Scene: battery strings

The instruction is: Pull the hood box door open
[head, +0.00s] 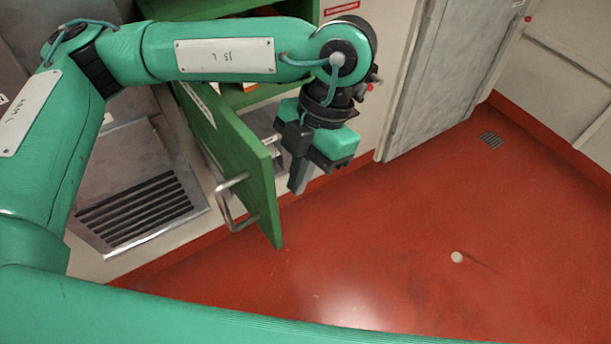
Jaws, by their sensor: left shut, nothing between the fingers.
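The green hood box door (243,165) stands swung out from the green hood box (240,97) on the wall, in the middle of the head view. Its metal bar handle (230,208) is on the door's left face, near the free edge. My left gripper (308,183) is to the right of the door, on the side away from the handle, pointing down. It is shut and empty, and its fingers look apart from the handle. Part of the box and its inside are hidden behind my left arm. My right gripper is not in view.
A metal vent grille (140,210) is in the wall at the left. A grey door (437,75) stands at the upper right. The red floor (400,240) is open, with a small pale disc (457,257) and a drain (491,140) on it.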

